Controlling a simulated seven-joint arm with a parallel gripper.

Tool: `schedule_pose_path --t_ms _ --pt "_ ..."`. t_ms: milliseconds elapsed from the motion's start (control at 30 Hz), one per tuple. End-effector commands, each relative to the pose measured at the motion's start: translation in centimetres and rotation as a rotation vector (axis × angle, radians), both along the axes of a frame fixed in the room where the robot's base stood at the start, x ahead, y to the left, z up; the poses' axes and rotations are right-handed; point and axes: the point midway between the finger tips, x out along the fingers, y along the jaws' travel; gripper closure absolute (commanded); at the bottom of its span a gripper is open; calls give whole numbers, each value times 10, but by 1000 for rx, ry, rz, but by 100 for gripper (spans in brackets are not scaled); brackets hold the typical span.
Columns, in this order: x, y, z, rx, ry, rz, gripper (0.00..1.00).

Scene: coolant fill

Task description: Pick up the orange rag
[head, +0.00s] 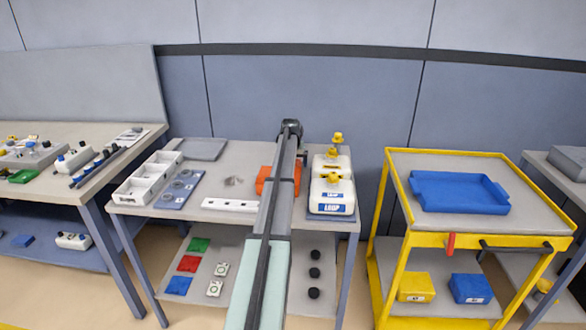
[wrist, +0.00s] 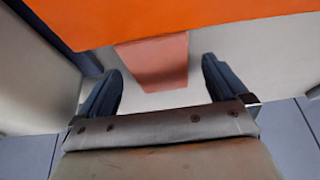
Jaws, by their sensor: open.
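The orange rag (head: 263,181) lies on the grey tabletop of the middle table, partly hidden behind my arm in the head view. In the wrist view the orange rag (wrist: 180,18) fills the top of the picture, close to the camera. My gripper (wrist: 160,68) is open, with its two dark fingers spread apart. A pinkish flap or block (wrist: 155,62) shows between the fingers below the orange edge; I cannot tell whether it is part of the rag. The fingers do not visibly close on anything. The head view hides the fingers behind my arm.
White bins (head: 147,180) and a blue-grey plate (head: 180,189) are further left. A yellow cart (head: 388,170) with a blue tray (head: 458,192) stands right.

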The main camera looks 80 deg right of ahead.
Motion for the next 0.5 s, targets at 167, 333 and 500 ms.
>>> schedule_pose_path --t_ms 167,333,500 --pt "0 -5 -12 1 0 0 0" --pt "0 -4 -12 0 0 0 0" --pt "0 -4 -12 0 0 0 16"
